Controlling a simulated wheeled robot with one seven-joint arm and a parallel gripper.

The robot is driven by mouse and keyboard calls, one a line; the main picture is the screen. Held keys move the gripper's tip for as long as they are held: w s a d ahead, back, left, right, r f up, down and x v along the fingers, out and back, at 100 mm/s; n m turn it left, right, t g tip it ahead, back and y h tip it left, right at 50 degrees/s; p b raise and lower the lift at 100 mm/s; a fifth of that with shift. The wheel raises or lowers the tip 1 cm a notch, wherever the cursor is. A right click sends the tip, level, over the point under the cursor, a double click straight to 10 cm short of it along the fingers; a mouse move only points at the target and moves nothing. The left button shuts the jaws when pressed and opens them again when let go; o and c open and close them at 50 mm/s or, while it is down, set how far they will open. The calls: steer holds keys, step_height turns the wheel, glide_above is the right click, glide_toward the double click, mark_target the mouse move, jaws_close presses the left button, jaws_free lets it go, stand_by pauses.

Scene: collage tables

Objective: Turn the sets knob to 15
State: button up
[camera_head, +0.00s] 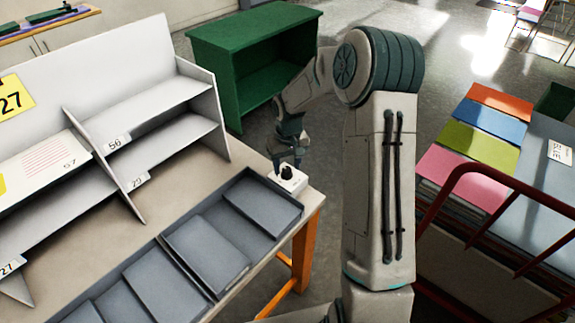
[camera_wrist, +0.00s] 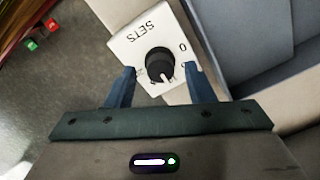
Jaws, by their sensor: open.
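The sets knob is a black round knob (camera_wrist: 159,64) with a white pointer line, on a white box (camera_wrist: 125,45) marked "SETS", upside down in the wrist view. A "0" shows on its right side; the other numbers are hidden or too small to read. In the head view the knob (camera_head: 287,171) and its box (camera_head: 291,184) stand at the table's right corner. My gripper (camera_wrist: 161,80) is open, with its blue fingers on either side of the knob's near part. I cannot tell whether they touch it. In the head view my gripper (camera_head: 287,164) hangs just above the knob.
Grey trays (camera_head: 250,205) lie along the table (camera_head: 180,205) beside the box. A white shelf unit (camera_head: 150,105) stands behind them. A green cabinet (camera_head: 240,50) stands behind the arm. A cart with coloured sheets (camera_head: 478,137) and a red rail (camera_head: 440,195) is at the right.

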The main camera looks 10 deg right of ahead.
steer(key=shift+f, duration=0.35)
steer(key=c, duration=1)
steer(key=m+b, duration=0.2)
steer(key=m, duration=0.1)
steer(key=shift+f+m+b, duration=0.1)
steer(key=shift+m+b, duration=0.2)
steer(key=shift+m, duration=0.1)
steer(key=m+b, duration=0.1)
steer(key=m, duration=0.3)
steer(key=shift+m, duration=0.4)
steer(key=shift+r+b, duration=0.2)
steer(key=shift+b, duration=0.1)
